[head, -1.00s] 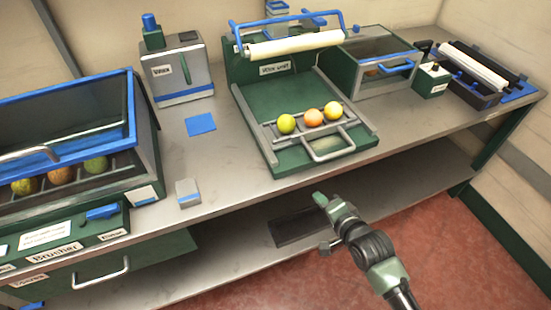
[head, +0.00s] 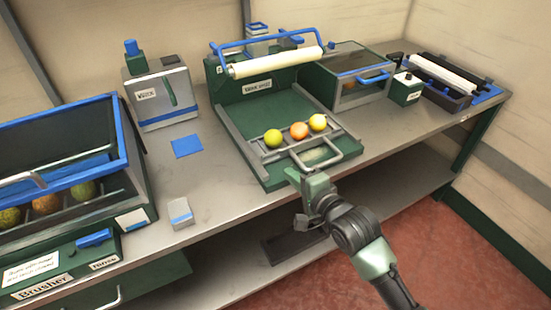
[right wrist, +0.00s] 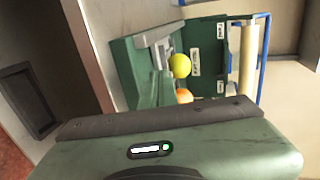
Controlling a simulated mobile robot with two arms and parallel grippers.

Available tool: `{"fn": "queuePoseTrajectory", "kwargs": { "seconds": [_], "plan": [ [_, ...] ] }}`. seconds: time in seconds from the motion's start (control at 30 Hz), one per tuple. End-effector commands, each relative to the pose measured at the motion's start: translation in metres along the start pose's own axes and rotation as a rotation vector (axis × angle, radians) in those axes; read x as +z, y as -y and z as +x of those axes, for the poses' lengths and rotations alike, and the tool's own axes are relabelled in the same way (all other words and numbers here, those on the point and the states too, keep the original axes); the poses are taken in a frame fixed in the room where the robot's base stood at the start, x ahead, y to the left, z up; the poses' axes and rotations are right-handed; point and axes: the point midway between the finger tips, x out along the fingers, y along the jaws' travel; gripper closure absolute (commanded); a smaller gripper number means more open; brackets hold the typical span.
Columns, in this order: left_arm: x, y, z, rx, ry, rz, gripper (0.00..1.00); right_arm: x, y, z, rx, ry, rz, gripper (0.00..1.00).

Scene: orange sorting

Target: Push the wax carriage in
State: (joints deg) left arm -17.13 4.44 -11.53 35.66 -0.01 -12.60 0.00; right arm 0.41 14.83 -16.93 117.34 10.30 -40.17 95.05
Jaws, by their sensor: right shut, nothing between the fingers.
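The wax unit (head: 262,108) is a green stand on the bench with a white roller (head: 275,63) under a blue bar. Its grey wax carriage (head: 325,164) is at the front end, handle toward me. The right wrist view shows the unit's green side (right wrist: 128,75) and two fruits beyond my gripper body. My left gripper is out of view.
The brusher (head: 60,265) with its blue-framed lid stands at the left. A grey dispenser (head: 160,95), a blue square (head: 187,146) and a small block (head: 180,212) are left of the unit. A lidded box (head: 352,90) stands right of it. A lower shelf runs beneath.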

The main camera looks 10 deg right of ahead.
Motion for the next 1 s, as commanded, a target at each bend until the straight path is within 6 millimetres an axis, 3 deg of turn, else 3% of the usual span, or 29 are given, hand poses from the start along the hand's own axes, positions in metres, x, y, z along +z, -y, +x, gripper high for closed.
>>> {"fn": "queuePoseTrajectory", "kwargs": {
  "seconds": [0.2,0.4,0.6,1.0],
  "plan": [
    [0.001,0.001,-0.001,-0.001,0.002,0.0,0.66,0.0,0.001,0.047,0.0,0.0,-0.001,1.0],
    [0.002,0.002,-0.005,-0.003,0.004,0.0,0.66,0.0,0.009,0.077,-0.001,0.001,-0.002,1.0],
    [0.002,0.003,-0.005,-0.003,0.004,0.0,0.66,0.001,0.012,0.089,0.0,0.0,-0.001,1.0],
    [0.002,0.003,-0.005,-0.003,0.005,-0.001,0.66,0.0,0.012,0.091,0.0,0.0,0.0,1.0]
  ]
}}
